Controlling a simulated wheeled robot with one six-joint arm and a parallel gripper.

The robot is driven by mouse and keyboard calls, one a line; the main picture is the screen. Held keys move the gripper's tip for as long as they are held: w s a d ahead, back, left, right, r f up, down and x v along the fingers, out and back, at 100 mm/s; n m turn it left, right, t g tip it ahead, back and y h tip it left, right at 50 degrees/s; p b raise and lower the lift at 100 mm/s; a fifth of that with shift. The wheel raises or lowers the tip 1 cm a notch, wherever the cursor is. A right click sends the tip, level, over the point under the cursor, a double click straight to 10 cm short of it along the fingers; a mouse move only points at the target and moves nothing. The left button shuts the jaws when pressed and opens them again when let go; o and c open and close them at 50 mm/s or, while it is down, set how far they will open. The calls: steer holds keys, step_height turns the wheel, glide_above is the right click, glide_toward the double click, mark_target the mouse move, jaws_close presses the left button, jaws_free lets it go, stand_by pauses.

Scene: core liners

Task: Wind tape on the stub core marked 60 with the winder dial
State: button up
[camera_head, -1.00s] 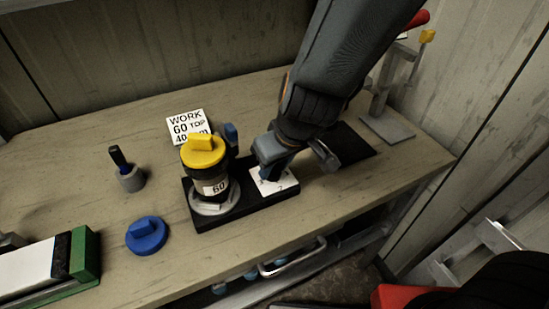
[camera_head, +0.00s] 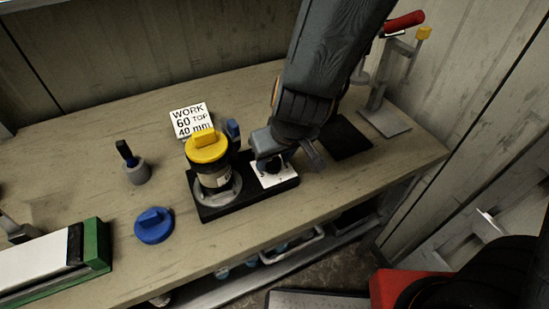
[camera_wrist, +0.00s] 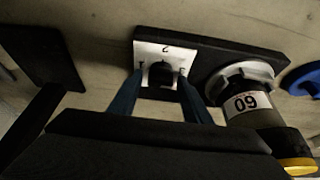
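The stub core marked 60 (camera_head: 218,184) stands upright on a pale round seat at the left of the black winder base (camera_head: 220,209), with a yellow knobbed cap (camera_head: 206,148) on top. Its 60 label shows in the wrist view (camera_wrist: 245,103). The winder dial (camera_wrist: 162,73) is a dark knob on a white numbered plate (camera_head: 268,179) at the right of the base. My gripper (camera_wrist: 160,82) is at the dial, with blue fingers on either side of the knob. Narrow gaps seem to show between fingers and knob, so it looks open.
A blue knobbed cap (camera_head: 154,225) lies left of the winder. A grey holder (camera_head: 137,172) with a dark-handled tool and a WORK 60 TOP 40 mm card (camera_head: 191,120) stand behind. A green-ended box (camera_head: 96,247) is front left. A red-handled stand (camera_head: 384,120) is back right.

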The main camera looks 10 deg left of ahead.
steer(key=shift+r, duration=0.1)
stand_by(0.3)
steer(key=p+v, duration=0.6)
steer(key=v, duration=0.1)
steer(key=shift+r, duration=0.3)
steer(key=shift+d, duration=0.15)
